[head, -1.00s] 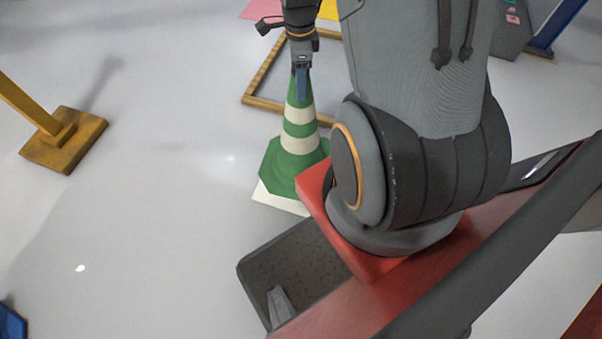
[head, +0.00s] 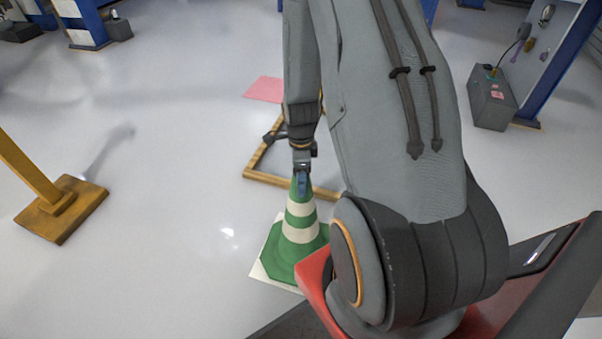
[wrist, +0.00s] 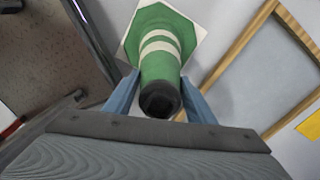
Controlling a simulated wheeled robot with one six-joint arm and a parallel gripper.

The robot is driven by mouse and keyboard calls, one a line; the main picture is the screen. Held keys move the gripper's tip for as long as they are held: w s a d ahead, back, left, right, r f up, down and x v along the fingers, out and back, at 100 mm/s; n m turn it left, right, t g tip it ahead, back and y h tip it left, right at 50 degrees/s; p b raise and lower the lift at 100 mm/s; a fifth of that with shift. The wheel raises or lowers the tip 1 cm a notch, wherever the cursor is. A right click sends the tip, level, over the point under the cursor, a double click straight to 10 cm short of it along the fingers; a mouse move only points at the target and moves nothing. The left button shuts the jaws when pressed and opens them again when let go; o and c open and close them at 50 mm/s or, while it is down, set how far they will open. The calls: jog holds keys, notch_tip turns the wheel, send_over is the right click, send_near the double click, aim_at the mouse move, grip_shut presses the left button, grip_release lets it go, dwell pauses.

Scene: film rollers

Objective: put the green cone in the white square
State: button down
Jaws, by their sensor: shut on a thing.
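The green cone (head: 285,245) with white bands stands upright in the head view, its lower right side hidden behind my arm base. My gripper (head: 302,184) is shut on the cone's top from above. The wrist view shows the cone (wrist: 160,65) with its dark tip between my two blue fingers (wrist: 160,100). A white square-cornered sheet or plate (head: 262,272) shows under the cone's green foot; I cannot tell whether it is a separate white square or part of the cone. Whether the cone is off the floor is not clear.
A wooden frame (head: 262,179) lies on the floor just behind the cone; its rail shows in the wrist view (wrist: 232,56). A pink sheet (head: 264,89) lies beyond it. A yellow post base (head: 62,210) stands left, a grey box (head: 491,100) far right.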

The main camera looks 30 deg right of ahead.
jog(key=shift+f, duration=0.65)
jog(key=c, duration=0.8)
grip_release()
jog(key=shift+o, duration=0.2)
